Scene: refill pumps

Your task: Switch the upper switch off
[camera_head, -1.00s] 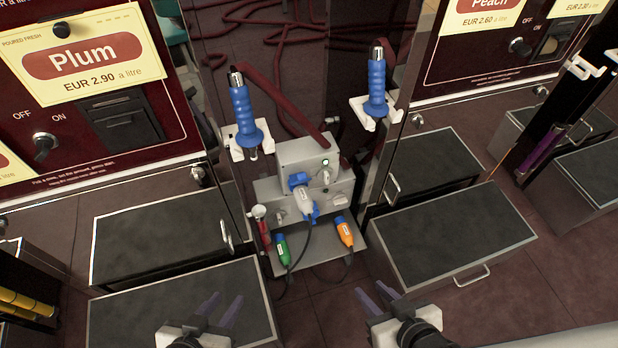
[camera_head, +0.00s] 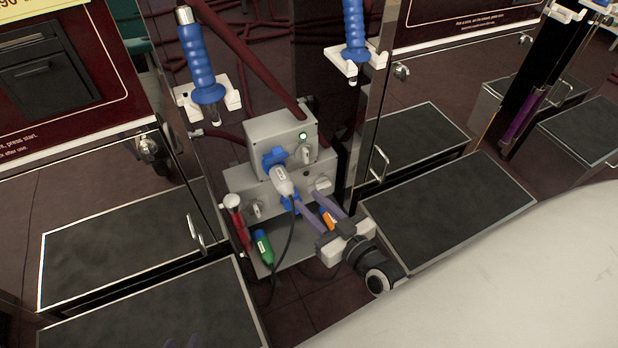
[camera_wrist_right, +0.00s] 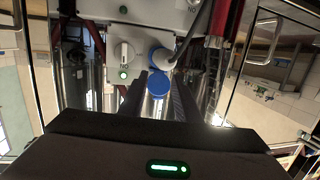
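The upper switch (camera_head: 306,153) is a light knob on the upper grey box (camera_head: 262,130), below a lit green lamp (camera_head: 303,135). In the right wrist view, which looks upside down, the switch (camera_wrist_right: 124,52) stands upright beside the lit lamp (camera_wrist_right: 123,73). My right gripper (camera_head: 309,199) is in front of the lower box, below the upper switch and apart from it. Only the fingertips of my left gripper (camera_head: 182,342) show at the bottom edge, spread apart.
A blue-and-white plug (camera_head: 283,180) sits in the upper box, close to the switch, with a cable hanging. The lower box has more knobs (camera_head: 257,209). Green (camera_head: 264,246) and orange (camera_head: 327,219) plugs rest below. Blue nozzles (camera_head: 203,65) hang on both sides above.

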